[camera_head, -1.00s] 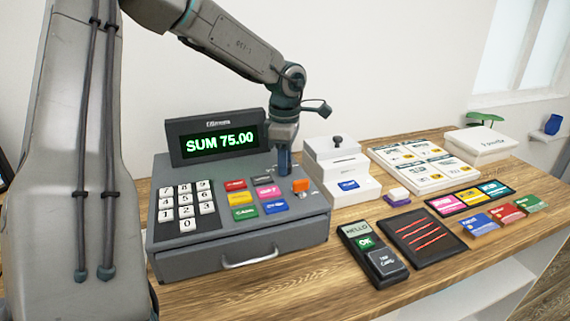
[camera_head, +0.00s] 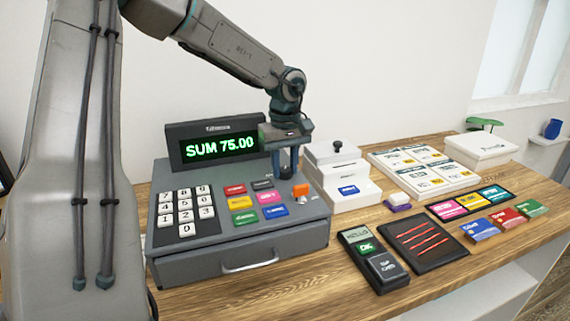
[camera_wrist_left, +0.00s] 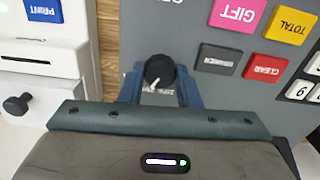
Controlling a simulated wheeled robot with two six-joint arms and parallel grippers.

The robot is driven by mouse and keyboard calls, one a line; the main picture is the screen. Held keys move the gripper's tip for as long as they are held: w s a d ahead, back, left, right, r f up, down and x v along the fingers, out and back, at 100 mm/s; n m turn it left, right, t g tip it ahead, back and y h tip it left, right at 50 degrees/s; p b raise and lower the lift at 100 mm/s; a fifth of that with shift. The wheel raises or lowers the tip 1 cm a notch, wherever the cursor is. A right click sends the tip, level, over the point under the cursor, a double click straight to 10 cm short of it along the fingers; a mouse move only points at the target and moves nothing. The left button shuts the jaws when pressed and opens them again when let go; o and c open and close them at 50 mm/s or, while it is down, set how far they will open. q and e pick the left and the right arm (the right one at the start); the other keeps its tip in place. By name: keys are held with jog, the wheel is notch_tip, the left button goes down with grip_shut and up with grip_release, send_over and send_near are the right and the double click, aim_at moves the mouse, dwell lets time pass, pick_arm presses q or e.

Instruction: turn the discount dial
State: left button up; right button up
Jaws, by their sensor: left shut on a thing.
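The discount dial (camera_wrist_left: 159,70) is a round black knob with a white pointer mark, on the grey top of the cash register (camera_head: 200,250). In the left wrist view its pointer faces the bottom, slightly left. My left gripper (camera_head: 287,168) reaches down to the register's right rear. Its two blue fingers stand on either side of the dial and are shut on it. In the head view the dial cannot be made out behind the fingers. The register display (camera_head: 218,148) reads SUM 75.00. My right gripper is not in view.
Coloured keys (camera_head: 240,202) and white number keys (camera_head: 184,212) lie to the left. A white printer (camera_head: 340,180) stands close on the right, and a card terminal (camera_head: 372,258) lies in front.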

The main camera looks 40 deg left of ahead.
pick_arm(q)
jog(key=shift+r+m, duration=0.1)
jog(key=shift+m, duration=2)
jog(key=shift+m+p, duration=0.4)
jog(key=shift+m, duration=0.7)
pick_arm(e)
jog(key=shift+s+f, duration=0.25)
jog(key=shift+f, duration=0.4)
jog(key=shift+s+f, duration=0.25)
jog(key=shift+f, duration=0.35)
pick_arm(q)
jog(key=o, duration=1)
jog(key=shift+c, duration=0.2)
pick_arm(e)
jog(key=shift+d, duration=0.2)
